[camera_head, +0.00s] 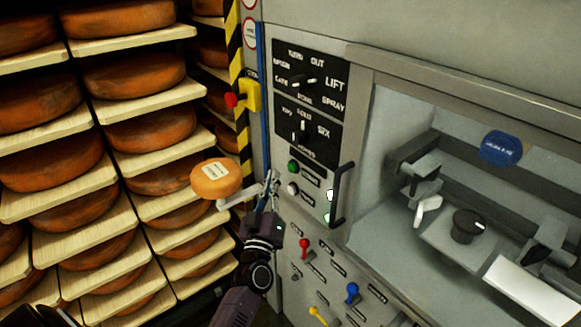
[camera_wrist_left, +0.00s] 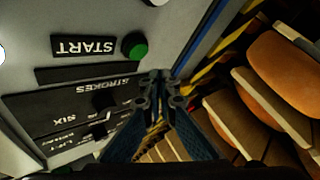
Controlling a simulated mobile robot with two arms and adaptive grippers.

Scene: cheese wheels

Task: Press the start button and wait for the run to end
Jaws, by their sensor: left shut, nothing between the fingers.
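The green start button (camera_head: 293,166) sits on the grey machine front, below the black dial panel. In the left wrist view the button (camera_wrist_left: 134,46) shows beside a black label reading START (camera_wrist_left: 85,47). My left gripper (camera_head: 272,178) is shut and empty, in front of the panel just left of and slightly below the button. In the left wrist view its closed fingertips (camera_wrist_left: 158,78) appear close to the button but apart from it. My right gripper is not in view.
A white button (camera_head: 293,188) is below the green one, and a black handle (camera_head: 341,195) is to the right. A small orange cheese (camera_head: 216,178) is left of my gripper. A red emergency button (camera_head: 231,100) is above. Racks of cheese wheels (camera_head: 150,128) fill the left.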

